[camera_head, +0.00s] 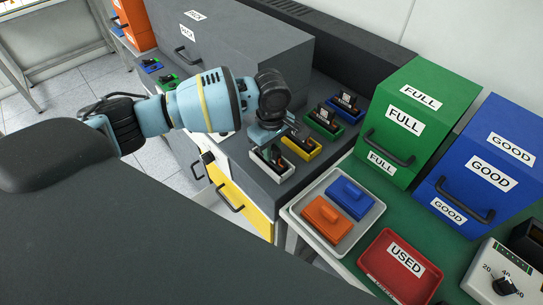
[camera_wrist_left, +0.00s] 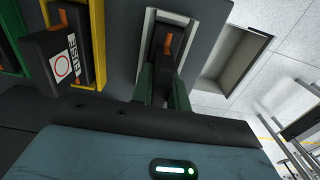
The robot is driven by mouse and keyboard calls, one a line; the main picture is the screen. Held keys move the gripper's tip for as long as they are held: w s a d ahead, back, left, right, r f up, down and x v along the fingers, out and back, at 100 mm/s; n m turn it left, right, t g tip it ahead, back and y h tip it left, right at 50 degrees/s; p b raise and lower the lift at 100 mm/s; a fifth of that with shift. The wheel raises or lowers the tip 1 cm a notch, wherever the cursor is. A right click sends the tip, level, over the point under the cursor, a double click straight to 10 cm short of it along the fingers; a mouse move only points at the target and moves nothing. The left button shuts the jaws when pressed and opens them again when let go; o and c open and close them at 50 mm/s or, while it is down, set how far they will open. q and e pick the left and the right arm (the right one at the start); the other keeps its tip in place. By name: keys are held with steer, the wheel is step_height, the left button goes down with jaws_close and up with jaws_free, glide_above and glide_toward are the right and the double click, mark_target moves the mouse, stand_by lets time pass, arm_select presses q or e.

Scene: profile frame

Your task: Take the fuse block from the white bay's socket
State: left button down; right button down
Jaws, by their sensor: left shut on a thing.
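The white bay (camera_head: 272,166) is the nearest of a row of coloured bays on the grey cabinet top. My left gripper (camera_head: 272,140) is over it, pointing down. In the left wrist view the two dark fingers (camera_wrist_left: 163,88) are shut on the fuse block (camera_wrist_left: 166,38), a dark piece with an orange part. The white bay's frame (camera_wrist_left: 147,22) surrounds the block in that view. The fingers and wrist hide part of it, so I cannot tell whether it is fully seated. My right gripper is not in view.
Yellow (camera_head: 301,148), green (camera_head: 325,125) and blue (camera_head: 345,108) bays with fuse blocks stand close behind. A grey tray (camera_head: 294,208) holds orange and blue pieces. A red USED tray (camera_head: 375,268), green FULL box (camera_head: 425,95) and blue GOOD box (camera_head: 490,150) are at right.

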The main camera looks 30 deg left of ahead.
arm_select(q)
steer(key=shift+r, duration=0.1)
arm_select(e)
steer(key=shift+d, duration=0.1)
